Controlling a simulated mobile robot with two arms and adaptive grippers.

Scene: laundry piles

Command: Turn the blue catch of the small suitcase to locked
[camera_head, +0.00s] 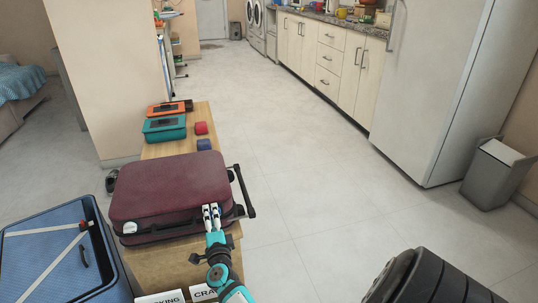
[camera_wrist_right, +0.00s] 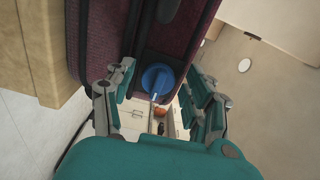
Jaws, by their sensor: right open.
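The small maroon suitcase (camera_head: 168,188) lies flat and closed on the wooden bench, its black handle sticking out on the right. My right gripper (camera_head: 211,212) is at the suitcase's near right corner, fingers pointing at its side. In the right wrist view the blue round catch (camera_wrist_right: 157,78) sits on the suitcase side (camera_wrist_right: 108,35), with a small pale lever pointing down. The open fingers of my right gripper (camera_wrist_right: 160,88) stand on both sides of the catch, apart from it. The catch is hidden in the head view. My left gripper is not in view.
An open blue suitcase (camera_head: 40,262) with pale straps lies at the lower left. Orange (camera_head: 166,108) and teal (camera_head: 165,128) cases and small red and blue boxes sit farther along the bench (camera_head: 195,152). White signs stand at the bench's near end.

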